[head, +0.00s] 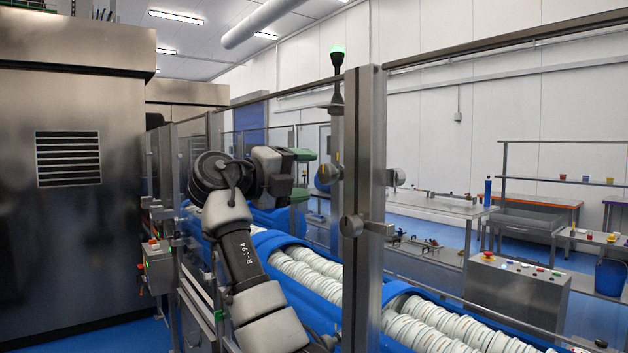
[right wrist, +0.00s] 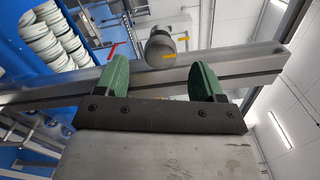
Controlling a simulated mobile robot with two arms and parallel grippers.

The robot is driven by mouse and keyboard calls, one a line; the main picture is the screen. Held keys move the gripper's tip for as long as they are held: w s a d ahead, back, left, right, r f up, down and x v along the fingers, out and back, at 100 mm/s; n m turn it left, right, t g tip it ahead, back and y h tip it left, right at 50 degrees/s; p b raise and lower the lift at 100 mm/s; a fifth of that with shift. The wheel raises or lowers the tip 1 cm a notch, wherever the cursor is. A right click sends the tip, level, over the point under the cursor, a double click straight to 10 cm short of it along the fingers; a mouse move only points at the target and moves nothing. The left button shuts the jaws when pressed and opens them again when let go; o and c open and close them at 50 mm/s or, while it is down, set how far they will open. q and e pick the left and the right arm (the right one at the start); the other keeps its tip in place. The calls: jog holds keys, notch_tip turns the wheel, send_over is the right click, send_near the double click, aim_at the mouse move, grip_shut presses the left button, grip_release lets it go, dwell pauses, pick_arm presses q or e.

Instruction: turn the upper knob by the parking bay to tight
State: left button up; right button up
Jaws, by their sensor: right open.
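The upper knob (head: 327,175) is a grey round knob on the steel post (head: 372,130). In the right wrist view the upper knob (right wrist: 160,46) lies beyond the fingertips, in the gap between them, with a yellow bar near it and a red bar on the post to its left. I cannot tell which setting it is at. My right gripper (head: 306,174) has green fingers, is open and empty, and stands just left of the knob, apparently apart from it. A lower knob (head: 351,226) sits on the same post. My left gripper is not in view.
Blue carriers (head: 275,243) full of stacked white tubs run behind the post, below my right arm. A steel control box (head: 515,287) with buttons stands at the right. A large steel cabinet (head: 70,230) fills the left. Benches stand further back.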

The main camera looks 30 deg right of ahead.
jog(key=a+b, duration=0.1)
jog(key=a, duration=0.6)
jog(key=shift+s+a, duration=0.3)
jog(key=shift+a, duration=0.05)
jog(key=shift+f, duration=0.1)
